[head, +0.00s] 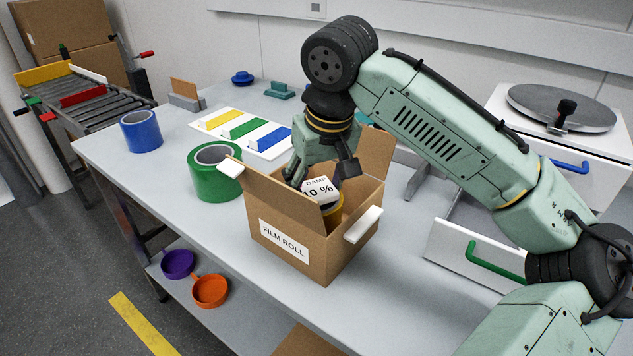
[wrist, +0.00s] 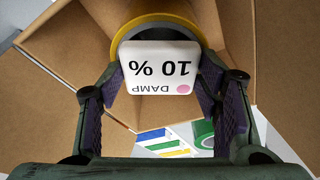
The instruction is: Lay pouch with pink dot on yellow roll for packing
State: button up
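The pouch with the pink dot (head: 320,190) is a white, rounded slab marked "DAMP 10 %". In the wrist view the pouch (wrist: 158,68) shows its pink dot at the lower right corner. My gripper (head: 318,182) reaches down into the cardboard box (head: 338,254) labelled "FILM ROLL". In the wrist view the fingertips of my gripper (wrist: 160,75) meet the pouch's two side edges. The yellow roll (head: 335,217) stands inside the box, partly hidden by the pouch. In the wrist view the yellow roll (wrist: 125,40) is right behind the pouch; whether they touch is unclear.
The box flaps stand open around my gripper. A green tape roll (head: 214,172) and a blue tape roll (head: 141,131) stand left of the box. A white board with coloured bars (head: 240,128) lies behind. A white drawer with a green handle (head: 470,255) is at the right.

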jog(key=o, duration=0.5)
jog(key=shift+r, duration=0.15)
jog(key=v, duration=1.2)
jog(key=shift+s, duration=0.1)
